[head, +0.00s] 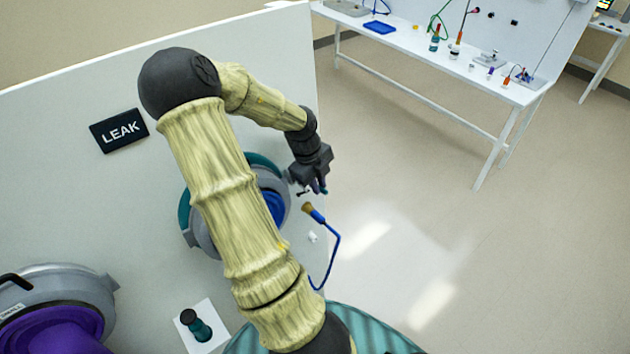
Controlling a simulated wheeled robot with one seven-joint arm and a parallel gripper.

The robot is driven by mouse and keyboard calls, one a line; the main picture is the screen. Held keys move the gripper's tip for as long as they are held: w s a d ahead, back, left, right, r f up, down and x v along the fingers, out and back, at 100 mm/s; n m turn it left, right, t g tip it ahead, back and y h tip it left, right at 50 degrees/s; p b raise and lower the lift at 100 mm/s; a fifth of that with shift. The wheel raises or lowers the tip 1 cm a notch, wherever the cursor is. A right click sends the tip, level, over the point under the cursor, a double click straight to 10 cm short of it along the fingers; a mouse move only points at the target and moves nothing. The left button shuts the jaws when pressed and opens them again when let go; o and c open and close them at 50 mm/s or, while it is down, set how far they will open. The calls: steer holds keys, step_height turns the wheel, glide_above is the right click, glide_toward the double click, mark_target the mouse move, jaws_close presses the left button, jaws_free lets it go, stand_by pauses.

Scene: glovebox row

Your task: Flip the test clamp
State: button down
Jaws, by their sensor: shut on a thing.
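My gripper (318,187) is at the right edge of the white panel, beside the round port with a teal and grey ring (187,212) and a blue centre. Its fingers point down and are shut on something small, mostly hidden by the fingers. A small dark piece (303,193) shows just left of the fingertips; it looks like part of the test clamp, but it is too small to make out fully. My arm covers much of the port.
A LEAK sign (120,131) is on the panel. A purple port (55,325) and a dark green bottle-like thing (199,326) are lower left. A white bench (440,75) stands far back; floor on the right is clear.

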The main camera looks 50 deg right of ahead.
steer(key=c, duration=1.4)
jaws_free()
steer(key=shift+c, duration=0.2)
steer(key=shift+r, duration=0.1)
steer(key=b+v, duration=0.2)
steer(key=v, duration=1.5)
steer(key=shift+b, duration=0.4)
steer(key=shift+r, duration=0.1)
steer(key=shift+a, duration=0.1)
